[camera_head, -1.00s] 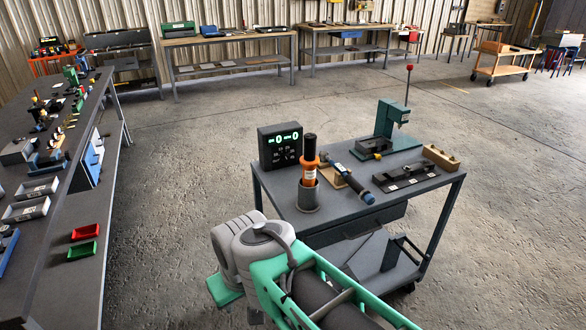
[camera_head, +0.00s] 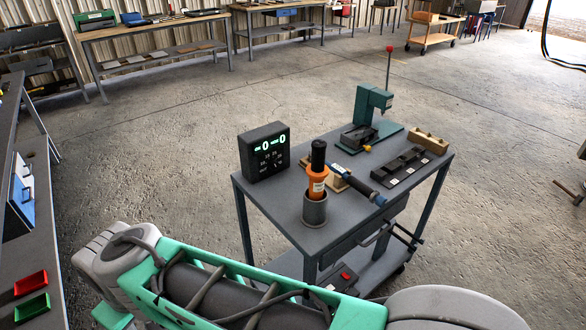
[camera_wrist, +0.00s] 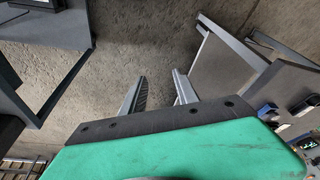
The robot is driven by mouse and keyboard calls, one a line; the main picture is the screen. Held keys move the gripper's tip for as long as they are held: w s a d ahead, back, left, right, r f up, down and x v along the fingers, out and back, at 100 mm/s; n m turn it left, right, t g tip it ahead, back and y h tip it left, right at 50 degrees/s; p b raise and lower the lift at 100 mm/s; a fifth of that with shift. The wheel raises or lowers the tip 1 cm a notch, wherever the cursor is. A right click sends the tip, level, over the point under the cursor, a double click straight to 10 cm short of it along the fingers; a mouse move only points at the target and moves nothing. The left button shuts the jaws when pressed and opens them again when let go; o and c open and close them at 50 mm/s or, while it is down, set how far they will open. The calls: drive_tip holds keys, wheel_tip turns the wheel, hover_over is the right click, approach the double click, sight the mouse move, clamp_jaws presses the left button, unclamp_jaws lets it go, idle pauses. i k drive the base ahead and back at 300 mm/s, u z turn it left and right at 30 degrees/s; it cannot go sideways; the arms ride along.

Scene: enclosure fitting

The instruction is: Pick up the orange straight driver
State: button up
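The orange straight driver (camera_head: 317,180) stands upright in a grey cup-shaped holder (camera_head: 315,211) at the near left of the cart top (camera_head: 275,211). My arm crosses the bottom of the head view.
A bench with red (camera_head: 30,283) and green bins is at left.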

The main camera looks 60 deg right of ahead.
sight(317, 171)
drive_tip(key=z, duration=0.5)
drive_tip(key=i, duration=0.85)
drive_tip(key=z, duration=0.6)
